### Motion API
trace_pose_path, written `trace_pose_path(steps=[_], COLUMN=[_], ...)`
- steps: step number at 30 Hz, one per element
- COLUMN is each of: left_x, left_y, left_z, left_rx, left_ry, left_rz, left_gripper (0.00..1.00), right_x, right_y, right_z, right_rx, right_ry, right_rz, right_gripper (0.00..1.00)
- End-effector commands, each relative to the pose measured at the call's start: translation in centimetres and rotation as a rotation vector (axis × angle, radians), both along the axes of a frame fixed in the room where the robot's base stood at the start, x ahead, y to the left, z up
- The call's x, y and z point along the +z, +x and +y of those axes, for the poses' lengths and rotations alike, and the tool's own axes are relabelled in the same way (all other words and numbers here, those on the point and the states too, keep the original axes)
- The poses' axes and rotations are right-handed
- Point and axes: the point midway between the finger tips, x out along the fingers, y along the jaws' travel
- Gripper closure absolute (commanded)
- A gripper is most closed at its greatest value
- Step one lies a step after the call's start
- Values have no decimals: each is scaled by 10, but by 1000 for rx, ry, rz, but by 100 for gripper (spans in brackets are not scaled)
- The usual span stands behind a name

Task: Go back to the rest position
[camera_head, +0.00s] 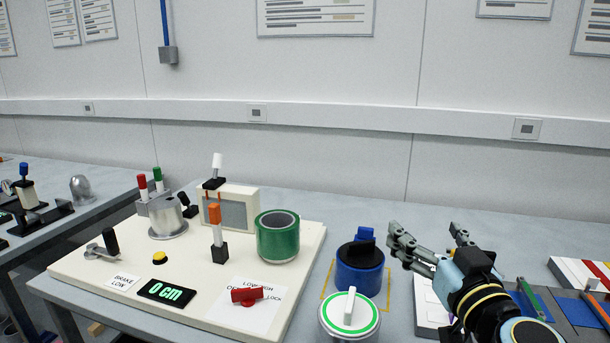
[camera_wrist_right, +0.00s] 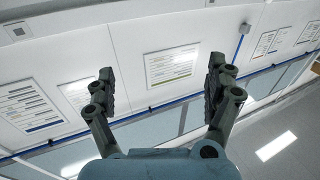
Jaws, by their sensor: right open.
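My right gripper (camera_head: 428,245) shows at the right of the head view, above the workbench and to the right of the blue round container. Its two fingers are spread apart with nothing between them. In the right wrist view the gripper (camera_wrist_right: 165,85) is also open and empty, with the wall and its posted sheets beyond the fingers. My left gripper is in neither view.
A cream panel (camera_head: 115,265) with levers, a green cylinder (camera_head: 278,238) and a red knob (camera_head: 247,295) fills the bench's middle. A blue container (camera_head: 360,272) and a white green-ringed dial (camera_head: 349,318) stand left of my right gripper. Blue trays (camera_head: 577,311) lie right.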

Motion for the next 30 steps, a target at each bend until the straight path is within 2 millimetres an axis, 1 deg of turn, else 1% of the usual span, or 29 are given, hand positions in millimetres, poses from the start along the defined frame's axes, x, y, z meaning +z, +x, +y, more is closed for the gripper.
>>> trace_pose_path(steps=[5,6,8,9,11,12,14,15,17,18,20,21,23,27,30], left_x=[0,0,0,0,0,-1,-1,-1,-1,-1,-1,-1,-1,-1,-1], left_y=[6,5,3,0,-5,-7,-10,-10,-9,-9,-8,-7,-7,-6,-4], left_z=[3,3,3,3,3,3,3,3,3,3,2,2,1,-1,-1], left_rx=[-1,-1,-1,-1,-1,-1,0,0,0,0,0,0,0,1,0], left_ry=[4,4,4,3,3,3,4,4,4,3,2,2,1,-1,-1], left_rz=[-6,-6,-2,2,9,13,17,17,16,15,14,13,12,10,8], left_gripper=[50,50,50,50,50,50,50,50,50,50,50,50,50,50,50], right_x=[14,17,20,20,20,18,12,5,-9,-21,-39,-49,-62,-84,-92], right_y=[-15,-20,-29,-36,-48,-57,-74,-88,-112,-130,-154,-169,-190,-233,-261], right_z=[-37,-48,-65,-77,-96,-109,-128,-140,-155,-161,-163,-161,-155,-132,-114], right_rx=[-143,-186,-255,-305,-380,-433,-515,-568,-634,-661,-672,-660,-629,-505,-390], right_ry=[3,5,6,6,9,11,13,12,12,7,-3,-12,-29,-73,-110], right_rz=[-35,-38,-35,-26,-3,24,83,141,260,357,503,595,718,960,1096], right_gripper=[12,12,12,12,12,12,12,12,12,12,12,12,12,12,12])
